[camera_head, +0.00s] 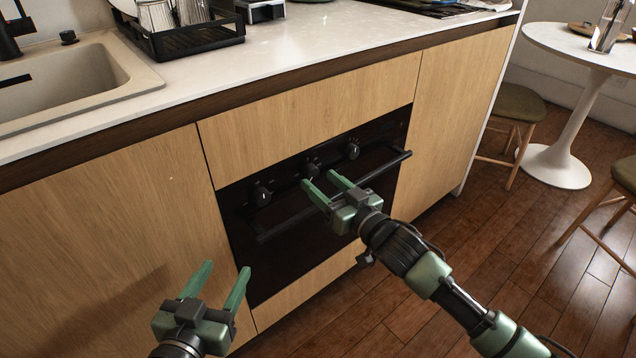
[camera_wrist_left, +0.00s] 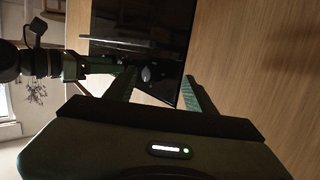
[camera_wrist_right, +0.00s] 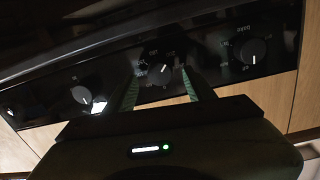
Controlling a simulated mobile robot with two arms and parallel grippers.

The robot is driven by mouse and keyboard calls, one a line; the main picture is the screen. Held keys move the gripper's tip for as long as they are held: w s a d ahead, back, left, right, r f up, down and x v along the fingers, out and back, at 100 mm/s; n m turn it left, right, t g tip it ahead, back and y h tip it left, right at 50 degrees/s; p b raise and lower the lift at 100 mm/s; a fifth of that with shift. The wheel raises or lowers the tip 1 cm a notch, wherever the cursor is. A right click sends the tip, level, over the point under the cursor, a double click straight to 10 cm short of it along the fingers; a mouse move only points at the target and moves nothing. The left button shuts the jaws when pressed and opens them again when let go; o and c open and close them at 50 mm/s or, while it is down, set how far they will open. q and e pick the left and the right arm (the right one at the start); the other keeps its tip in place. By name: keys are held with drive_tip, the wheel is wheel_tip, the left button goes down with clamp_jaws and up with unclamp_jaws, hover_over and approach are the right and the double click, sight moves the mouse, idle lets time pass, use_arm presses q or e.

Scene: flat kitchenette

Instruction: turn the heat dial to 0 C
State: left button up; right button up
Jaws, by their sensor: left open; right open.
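The black oven has three round dials along its top panel: a left dial (camera_head: 262,195), a middle dial (camera_head: 311,170) and a right dial (camera_head: 352,149). My right gripper (camera_head: 318,178) is open in front of the middle dial. In the right wrist view the middle dial (camera_wrist_right: 161,72) shows between its fingertips; contact cannot be told. My left gripper (camera_head: 226,268) is open and empty in front of the cabinet, left of the oven.
The oven door's bar handle (camera_head: 335,194) sticks out below the dials, near my right gripper. Above is the pale countertop (camera_head: 300,50) with a sink (camera_head: 75,80) and a black dish rack (camera_head: 190,40). A stool (camera_head: 515,105) and white table stand at right.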

drive_tip(key=shift+x, duration=1.1)
use_arm(q)
drive_tip(key=r, duration=0.1)
drive_tip(key=r+t, duration=0.1)
drive_tip(key=shift+w+d+r+t, duration=0.25)
drive_tip(key=shift+d+r+t, duration=0.05)
drive_tip(key=shift+r+t, duration=0.1)
use_arm(e)
clamp_jaws()
